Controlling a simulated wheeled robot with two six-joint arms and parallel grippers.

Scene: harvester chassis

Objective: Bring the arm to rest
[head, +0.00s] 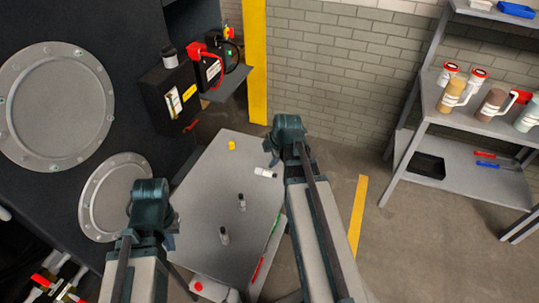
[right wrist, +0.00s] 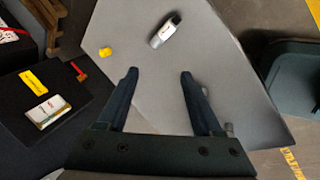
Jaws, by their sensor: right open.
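My right arm reaches up the middle of the head view, and its dark joint (head: 288,130) is beside the grey table (head: 195,185). In the right wrist view my right gripper (right wrist: 158,75) is open, with nothing between its two dark fingers. It is over the table, short of a white bottle with a dark cap (right wrist: 165,31) and a small yellow block (right wrist: 105,52). My left arm (head: 150,205) stands at the lower left of the head view. Its jaws are hidden.
Two small dark-capped bottles (head: 241,203) (head: 224,236) stand on the table. A black box (head: 168,95) is on the dark chassis wall at left. A shelf (head: 475,105) with jugs stands at right. The floor between table and shelf is clear.

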